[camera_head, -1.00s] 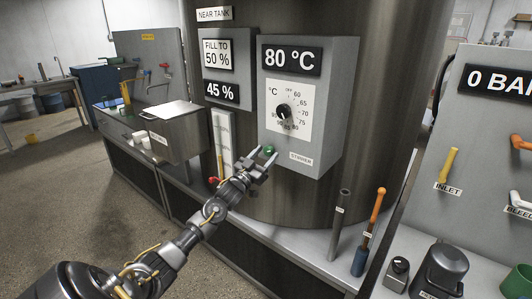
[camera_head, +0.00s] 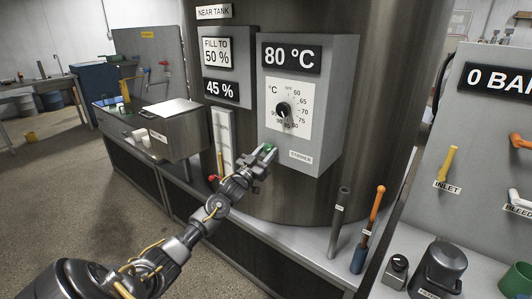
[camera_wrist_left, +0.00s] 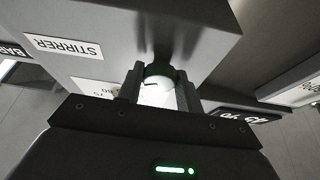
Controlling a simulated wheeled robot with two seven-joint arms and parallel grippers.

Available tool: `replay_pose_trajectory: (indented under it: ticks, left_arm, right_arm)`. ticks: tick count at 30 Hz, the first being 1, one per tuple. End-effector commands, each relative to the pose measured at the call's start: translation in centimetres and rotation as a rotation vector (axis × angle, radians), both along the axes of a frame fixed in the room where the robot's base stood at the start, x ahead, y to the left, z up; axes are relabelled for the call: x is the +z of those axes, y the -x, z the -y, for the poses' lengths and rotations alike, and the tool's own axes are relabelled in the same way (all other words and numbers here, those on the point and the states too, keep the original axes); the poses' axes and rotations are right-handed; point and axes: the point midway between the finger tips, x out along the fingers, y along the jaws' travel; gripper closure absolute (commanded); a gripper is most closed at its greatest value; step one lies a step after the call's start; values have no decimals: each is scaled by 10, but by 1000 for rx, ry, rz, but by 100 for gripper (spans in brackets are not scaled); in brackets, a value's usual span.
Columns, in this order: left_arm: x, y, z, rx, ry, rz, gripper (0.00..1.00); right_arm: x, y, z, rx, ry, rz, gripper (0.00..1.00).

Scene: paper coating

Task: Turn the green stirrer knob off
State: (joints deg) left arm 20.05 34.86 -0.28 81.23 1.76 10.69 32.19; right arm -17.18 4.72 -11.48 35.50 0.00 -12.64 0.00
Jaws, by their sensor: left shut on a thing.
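The green stirrer knob (camera_head: 268,148) is at the lower left of the grey control box (camera_head: 343,110), left of the STIRRER label (camera_head: 300,157). My left gripper (camera_head: 265,153) is at the knob, with its fingers on either side of it. In the left wrist view the green knob (camera_wrist_left: 160,70) sits between the two fingers (camera_wrist_left: 161,88), and the STIRRER label (camera_wrist_left: 62,47) shows upside down. The gripper is shut on the knob, which the fingers partly cover. My right gripper is not in view.
The box carries a black temperature dial (camera_head: 284,110) above the knob and an 80 °C display (camera_head: 291,58). A red-handled valve (camera_head: 212,178) and clear gauge (camera_head: 222,140) are to the left. A grey tube (camera_head: 340,222) and an orange-handled tool (camera_head: 368,230) stand on the bench at right.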

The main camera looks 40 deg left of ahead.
Motion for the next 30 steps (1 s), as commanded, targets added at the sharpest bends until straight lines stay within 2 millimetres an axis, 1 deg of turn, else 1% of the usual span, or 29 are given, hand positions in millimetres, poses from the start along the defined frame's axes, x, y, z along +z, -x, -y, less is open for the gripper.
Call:
replay_pose_trajectory:
  ticks: [8,30]
  left_arm:
    - [3,0,1,1,140,4,87]
    - [6,0,4,1,801,18,87]
  right_arm:
    - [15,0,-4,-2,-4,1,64]
    - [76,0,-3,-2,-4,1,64]
